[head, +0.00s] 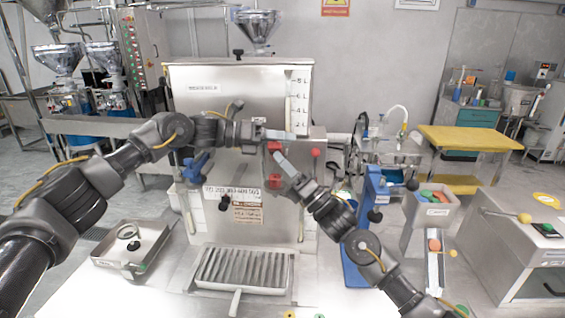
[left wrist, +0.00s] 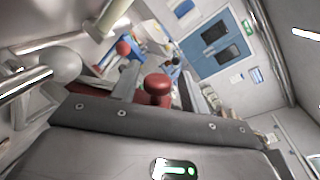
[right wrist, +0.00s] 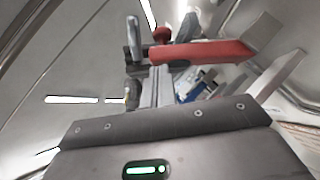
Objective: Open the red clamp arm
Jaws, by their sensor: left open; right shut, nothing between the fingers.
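The red clamp arm (right wrist: 205,52) shows as a long red bar in the right wrist view, just beyond my right gripper (right wrist: 163,88). In the head view, red clamp parts (head: 273,181) sit on the grinder's front, partly covered by my grippers. My left gripper (head: 294,136) is open at the upper front of the machine. In the left wrist view a red knob (left wrist: 158,84) stands straight ahead between its fingers; contact cannot be told. My right gripper (head: 291,167) is shut and empty, just below the left one, close to the clamp. Whether it touches the red bar is unclear.
The steel grinder (head: 240,82) stands behind both grippers. A red ball lever (head: 316,153) is right of them. A slotted drip tray (head: 242,268) lies below, a metal tray (head: 105,262) at left. A blue stand (head: 356,235) is near my right arm.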

